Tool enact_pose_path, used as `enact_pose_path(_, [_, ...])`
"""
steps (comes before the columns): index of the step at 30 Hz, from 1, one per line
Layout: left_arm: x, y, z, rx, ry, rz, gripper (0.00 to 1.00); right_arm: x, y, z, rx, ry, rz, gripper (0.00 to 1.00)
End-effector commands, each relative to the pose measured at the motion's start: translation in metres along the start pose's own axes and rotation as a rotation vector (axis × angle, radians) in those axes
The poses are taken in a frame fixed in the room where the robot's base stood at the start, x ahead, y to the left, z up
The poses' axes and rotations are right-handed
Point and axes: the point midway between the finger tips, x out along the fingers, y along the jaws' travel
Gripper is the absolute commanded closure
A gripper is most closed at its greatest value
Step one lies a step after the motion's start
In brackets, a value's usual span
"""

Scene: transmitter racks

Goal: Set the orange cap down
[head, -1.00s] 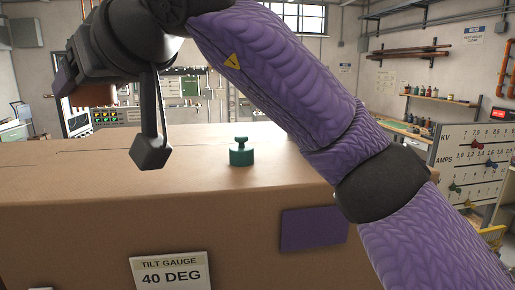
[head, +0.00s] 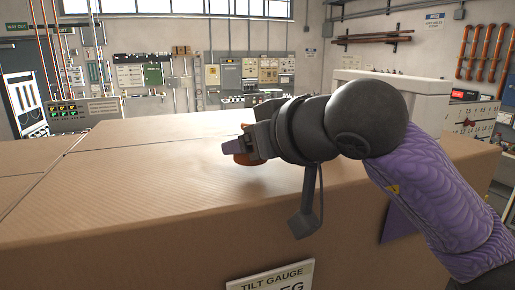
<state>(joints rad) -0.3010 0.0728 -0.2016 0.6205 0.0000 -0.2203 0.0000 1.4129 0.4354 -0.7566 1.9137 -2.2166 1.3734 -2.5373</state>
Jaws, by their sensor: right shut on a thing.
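The orange cap (head: 247,159) shows in the head view, partly hidden by my right gripper (head: 238,148). The gripper is shut on it, with its arm coming in from the right. The cap is at the top of a large brown cardboard box (head: 130,205), near the middle of the view. I cannot tell whether its underside touches the box top or is slightly above it. My left gripper is not in view.
The box top is clear to the left of the cap. A tilt gauge label (head: 272,277) is on the box's front. A grey-white cabinet (head: 400,88) stands behind my right arm. Panels (head: 140,75) line the far wall.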

Motion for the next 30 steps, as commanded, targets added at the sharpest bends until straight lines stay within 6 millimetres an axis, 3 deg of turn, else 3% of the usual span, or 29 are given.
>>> enact_pose_path(3, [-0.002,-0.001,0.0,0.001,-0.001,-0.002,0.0,0.004,0.0,0.012,0.0,-0.001,0.0,0.9])
enact_pose_path(13, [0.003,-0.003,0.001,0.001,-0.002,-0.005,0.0,0.006,0.0,0.015,-0.001,0.001,0.0,0.9])
enact_pose_path(14, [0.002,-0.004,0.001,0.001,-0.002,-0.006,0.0,0.006,0.0,0.014,-0.001,0.0,0.0,0.28])
enact_pose_path(18, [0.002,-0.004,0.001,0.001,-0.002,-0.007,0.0,0.006,0.0,0.014,-0.001,0.0,0.0,0.0])
enact_pose_path(26, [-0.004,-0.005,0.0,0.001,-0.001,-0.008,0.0,0.004,0.0,0.009,0.0,0.0,0.0,0.0])
enact_pose_path(30, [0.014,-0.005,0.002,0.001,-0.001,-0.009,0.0,-0.023,0.001,0.014,-0.006,0.008,0.004,0.0])
